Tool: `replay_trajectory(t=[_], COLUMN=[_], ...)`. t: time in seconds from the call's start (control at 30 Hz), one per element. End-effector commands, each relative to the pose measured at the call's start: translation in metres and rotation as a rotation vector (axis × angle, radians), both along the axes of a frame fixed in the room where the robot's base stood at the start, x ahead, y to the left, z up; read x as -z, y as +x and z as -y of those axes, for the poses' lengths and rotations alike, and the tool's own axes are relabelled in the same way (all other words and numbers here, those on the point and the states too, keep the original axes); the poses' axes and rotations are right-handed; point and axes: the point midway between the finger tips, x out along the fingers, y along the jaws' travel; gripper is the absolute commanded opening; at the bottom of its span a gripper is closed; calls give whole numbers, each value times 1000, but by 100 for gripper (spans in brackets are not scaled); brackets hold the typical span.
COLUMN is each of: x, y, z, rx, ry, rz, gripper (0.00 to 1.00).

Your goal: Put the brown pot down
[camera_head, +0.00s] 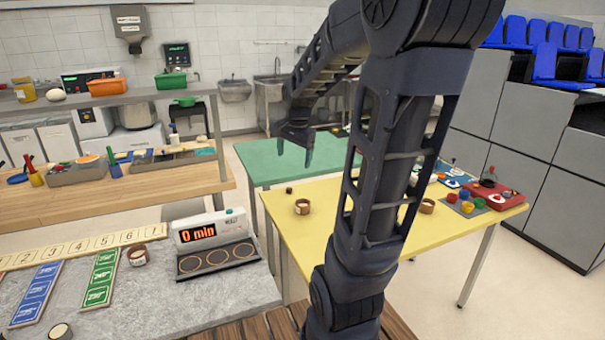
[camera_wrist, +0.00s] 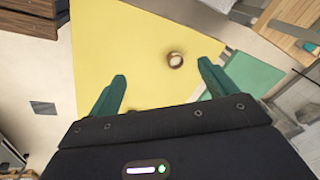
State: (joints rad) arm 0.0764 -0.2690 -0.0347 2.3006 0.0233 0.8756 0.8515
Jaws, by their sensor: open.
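A small brown pot with a pale band (camera_head: 302,207) stands upright on the yellow table (camera_head: 300,240). A brown pot also shows in the wrist view (camera_wrist: 175,60), on the yellow surface between and beyond my fingertips; it is probably the same one. My gripper (camera_head: 295,150) is open and empty, raised above the tables, with clear space between it and the pot. Its two green fingers (camera_wrist: 161,70) stand wide apart in the wrist view. A similar pot (camera_head: 427,206) stands farther right on the yellow table. I cannot tell which pot the task names.
Another brown pot (camera_head: 138,256) stands on the grey counter (camera_head: 140,300) beside a timer unit (camera_head: 212,240) with round pads. A green table (camera_head: 270,165) stands behind.

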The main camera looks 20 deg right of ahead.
Motion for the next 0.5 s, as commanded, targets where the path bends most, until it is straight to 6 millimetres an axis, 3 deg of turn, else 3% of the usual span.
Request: replay_trajectory(t=[0.2,0.5], x=[-20,-27], y=[-58,-132], z=[-18,-37], rx=[-295,-693], ry=[-80,-215], rz=[57,122], gripper=[84,84])
